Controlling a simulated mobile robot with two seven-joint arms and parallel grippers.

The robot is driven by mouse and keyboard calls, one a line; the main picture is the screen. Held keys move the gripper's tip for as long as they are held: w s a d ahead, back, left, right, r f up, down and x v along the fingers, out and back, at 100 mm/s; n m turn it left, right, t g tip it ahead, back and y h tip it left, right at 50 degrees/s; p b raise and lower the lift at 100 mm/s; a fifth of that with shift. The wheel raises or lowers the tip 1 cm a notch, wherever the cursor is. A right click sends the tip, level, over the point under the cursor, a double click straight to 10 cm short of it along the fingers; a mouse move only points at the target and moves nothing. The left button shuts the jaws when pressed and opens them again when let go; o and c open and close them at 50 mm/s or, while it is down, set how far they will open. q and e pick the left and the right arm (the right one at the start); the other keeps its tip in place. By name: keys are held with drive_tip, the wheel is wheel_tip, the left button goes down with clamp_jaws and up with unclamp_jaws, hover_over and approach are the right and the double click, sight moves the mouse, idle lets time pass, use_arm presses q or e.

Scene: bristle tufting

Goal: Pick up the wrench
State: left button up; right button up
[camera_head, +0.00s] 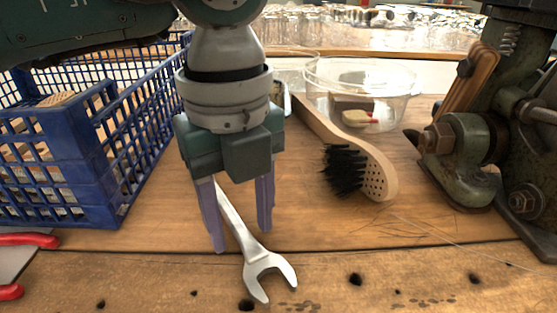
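The silver wrench (262,268) lies on the wooden bench, its open jaw end toward the front edge. Its handle runs back and to the left, and its far end is hidden behind my gripper. My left gripper (240,238) points down over the wrench. Its two purple-grey fingers are apart, one on each side of the handle, and a gap shows beside the handle. I cannot tell whether the fingertips touch the bench. My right gripper is not in view.
A blue plastic basket (60,165) stands at the left. A wooden brush (375,172) with black bristles lies right of my gripper, near a clear round tub (385,95). A green metal machine (470,150) stands at the right. Red handles (28,239) show at the left edge.

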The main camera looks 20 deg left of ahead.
use_arm(q)
clamp_jaws()
idle(1.2)
